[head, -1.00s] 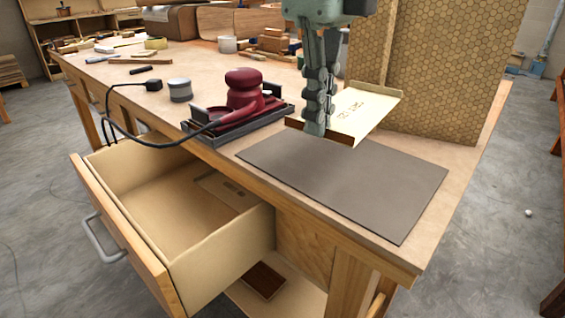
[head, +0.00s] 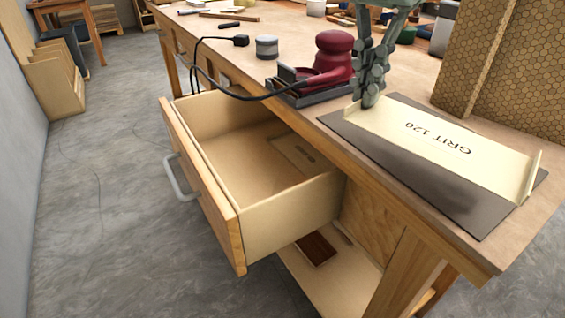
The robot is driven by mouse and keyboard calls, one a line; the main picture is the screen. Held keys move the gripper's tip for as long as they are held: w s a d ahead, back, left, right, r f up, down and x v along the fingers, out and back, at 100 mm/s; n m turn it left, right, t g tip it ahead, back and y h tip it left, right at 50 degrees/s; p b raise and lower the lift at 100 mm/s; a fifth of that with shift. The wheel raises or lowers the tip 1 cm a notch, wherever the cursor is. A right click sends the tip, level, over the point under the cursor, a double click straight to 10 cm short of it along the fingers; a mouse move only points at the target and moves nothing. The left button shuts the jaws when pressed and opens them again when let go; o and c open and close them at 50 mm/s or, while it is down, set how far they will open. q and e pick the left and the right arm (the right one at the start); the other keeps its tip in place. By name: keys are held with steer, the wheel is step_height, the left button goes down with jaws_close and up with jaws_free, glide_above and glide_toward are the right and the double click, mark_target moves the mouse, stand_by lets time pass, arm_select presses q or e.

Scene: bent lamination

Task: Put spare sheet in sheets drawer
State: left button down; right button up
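The cream sheet marked GRIT 120 (head: 440,142), with turned-up edges at its two ends, is over the dark grey mat (head: 462,215) on the bench; I cannot tell whether it touches the mat. My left gripper (head: 370,99) is at the sheet's left end, its fingers closed together on the edge there. The fingertips are partly hidden. The drawer (head: 290,217) is pulled out of the bench front, left of the sheet and lower. Another flat sheet with small print (head: 300,155) lies inside at its back right. My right gripper is not in view.
A honeycomb-patterned block (head: 500,75) stands behind the sheet. The drawer's front and middle are clear.

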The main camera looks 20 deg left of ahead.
arm_select(q)
steer(key=w+a+f+m, duration=0.1)
steer(key=a+m, duration=0.1)
steer(key=m, duration=0.2)
steer(key=w+a+f+m, duration=0.1)
steer(key=a+m, duration=0.1)
steer(key=m, duration=0.2)
steer(key=w+a+f+m, duration=0.1)
steer(key=a+m, duration=0.1)
steer(key=m, duration=0.2)
steer(key=shift+a+f, duration=0.2)
steer(key=shift+f, duration=0.15)
steer(key=w+a+f+m, duration=0.2)
steer(key=a+f+m, duration=0.2)
steer(key=a+m, duration=0.55)
steer(key=n+b, duration=0.3)
steer(key=n, duration=2)
glide_above(216, 153)
step_height(216, 153, down, 9)
steer(key=shift+n, duration=0.25)
step_height(216, 153, down, 10)
steer(key=shift+s+r, duration=0.1)
steer(key=shift+r, duration=0.1)
steer(key=shift+f, duration=0.3)
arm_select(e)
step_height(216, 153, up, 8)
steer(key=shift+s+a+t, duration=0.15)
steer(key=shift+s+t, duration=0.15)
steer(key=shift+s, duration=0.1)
